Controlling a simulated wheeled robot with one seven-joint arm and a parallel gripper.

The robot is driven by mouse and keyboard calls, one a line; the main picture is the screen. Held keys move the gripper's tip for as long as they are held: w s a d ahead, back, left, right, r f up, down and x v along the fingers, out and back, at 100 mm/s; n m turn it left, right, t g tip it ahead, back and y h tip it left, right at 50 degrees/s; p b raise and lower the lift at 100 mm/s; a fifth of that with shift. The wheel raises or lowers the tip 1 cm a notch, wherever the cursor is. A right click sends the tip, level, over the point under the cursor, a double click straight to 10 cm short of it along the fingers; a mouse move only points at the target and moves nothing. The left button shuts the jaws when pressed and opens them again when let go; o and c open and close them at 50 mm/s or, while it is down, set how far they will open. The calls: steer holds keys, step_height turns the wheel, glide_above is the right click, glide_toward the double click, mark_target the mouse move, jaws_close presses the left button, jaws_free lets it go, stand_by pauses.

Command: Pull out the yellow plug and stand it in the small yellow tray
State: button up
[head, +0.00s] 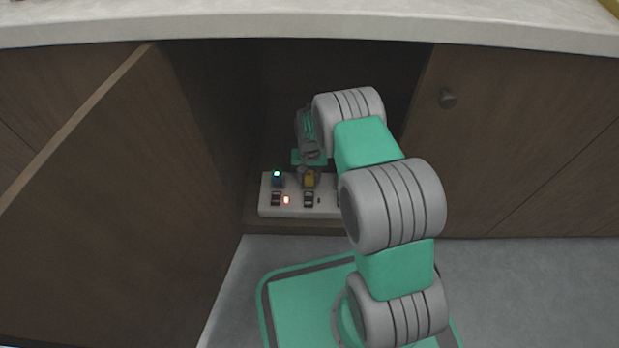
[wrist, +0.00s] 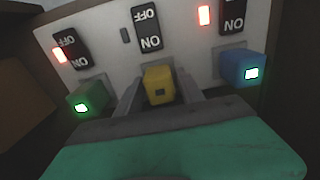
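The yellow plug (wrist: 158,85) sits in the middle socket of a white power strip (head: 263,203), with its small window dark. It also shows in the head view (head: 309,178), partly under my gripper. My gripper (wrist: 158,92) has one finger on each side of the yellow plug, with what looks like a narrow gap, so it appears open; contact is hard to judge. The small yellow tray is not visible in either view.
A green plug (wrist: 88,99) and a blue plug (wrist: 240,68), both with lit windows, flank the yellow one. Their switch lights glow red; the middle switch (wrist: 147,27) has a dark light. The strip lies inside a dark cabinet, with an open door (head: 120,200) at left and the countertop (head: 300,22) above.

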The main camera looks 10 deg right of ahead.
mark_target(309, 174)
jaws_close()
stand_by(0.5)
steer(key=shift+r, duration=0.15)
steer(key=shift+r+p, duration=2.2)
steer(key=shift+r, duration=0.7)
steer(key=shift+r, duration=0.1)
steer(key=shift+r+p, duration=1.5)
steer(key=shift+r, duration=0.45)
steer(key=shift+f, duration=0.1)
